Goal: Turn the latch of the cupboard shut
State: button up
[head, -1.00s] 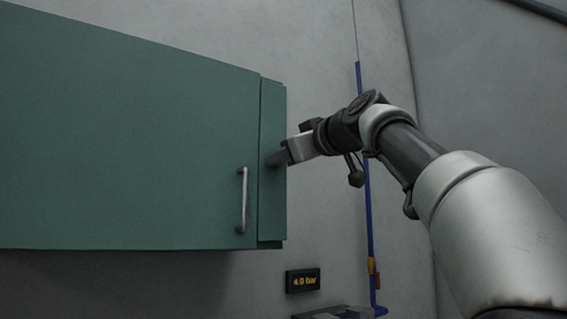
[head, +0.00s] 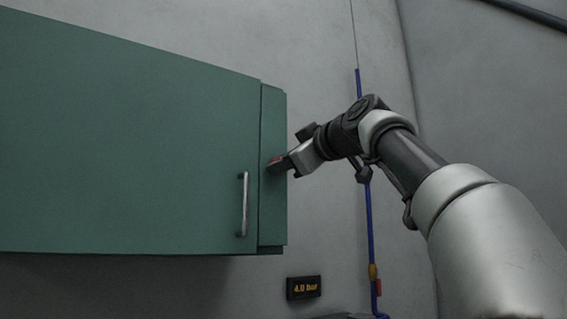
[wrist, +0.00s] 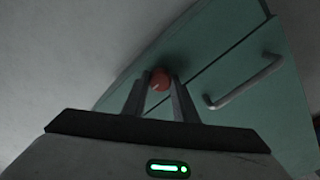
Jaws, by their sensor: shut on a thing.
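The green cupboard (head: 130,150) hangs on the wall at the left of the head view, its door closed or nearly so. A red latch knob (wrist: 160,79) sits on the narrow strip beside the door; in the head view only a little red (head: 275,161) shows at my fingertips. My gripper (head: 280,165) reaches in from the right. In the wrist view its two fingers (wrist: 160,90) stand on either side of the red knob and are shut on it. The fingers hide part of the latch, so its exact angle cannot be told.
A silver bar handle (head: 244,204) stands upright on the door, left of the latch. A blue pipe (head: 369,220) runs down the wall behind my arm.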

jog(key=o, duration=1.1)
jog(key=shift+c, duration=0.2)
jog(key=b+v, duration=0.5)
jog(key=v, duration=1.2)
jog(key=shift+s+b, duration=0.2)
jog(key=shift+b, duration=0.1)
jog(key=shift+d+f, duration=0.1)
jog(key=shift+d, duration=0.05)
